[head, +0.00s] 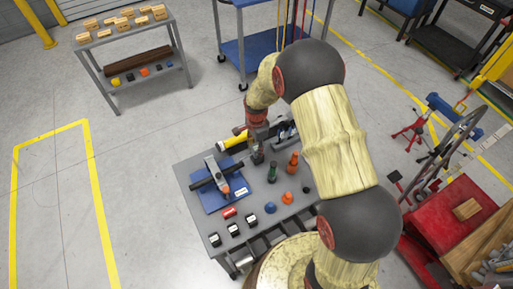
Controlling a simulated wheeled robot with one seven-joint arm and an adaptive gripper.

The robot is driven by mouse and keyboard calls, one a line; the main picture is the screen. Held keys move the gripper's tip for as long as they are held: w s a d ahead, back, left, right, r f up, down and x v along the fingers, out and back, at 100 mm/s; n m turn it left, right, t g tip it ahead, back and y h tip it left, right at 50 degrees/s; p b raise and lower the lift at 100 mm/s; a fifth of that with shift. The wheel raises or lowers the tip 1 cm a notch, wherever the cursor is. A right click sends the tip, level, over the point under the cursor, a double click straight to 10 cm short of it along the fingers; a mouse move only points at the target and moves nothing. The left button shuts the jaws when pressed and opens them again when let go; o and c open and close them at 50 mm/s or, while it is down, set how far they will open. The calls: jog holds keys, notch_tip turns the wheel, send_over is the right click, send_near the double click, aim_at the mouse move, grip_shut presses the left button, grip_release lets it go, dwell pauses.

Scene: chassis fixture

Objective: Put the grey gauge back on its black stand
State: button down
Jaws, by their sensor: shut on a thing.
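My gripper (257,152) is over the far middle of the grey workbench (188,172), shut on a small grey thing that looks like the gauge. The fingers hide much of it, and its contact with the bench cannot be told. To its left, a grey and black fixture (219,177) with an orange part sits on a blue mat (207,203). Several small black blocks with white labels (234,229) stand at the bench's near left. A dark holder (285,131) lies right of my gripper, partly hidden by my arm. Which of these is the black stand cannot be told.
A green bottle (272,173) and an orange-red bottle (293,163) stand close to my gripper. A yellow and black cylinder (232,141) lies behind the mat. A red piece (229,213), a blue knob (270,208) and an orange knob (287,198) are nearer the front.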

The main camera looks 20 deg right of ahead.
jog(key=shift+r, duration=0.1)
jog(key=c, duration=1.7)
grip_release()
jog(key=o, duration=0.4)
jog(key=shift+o, duration=0.3)
jog(key=shift+r+p, duration=2.2)
jog(key=shift+r, duration=1.3)
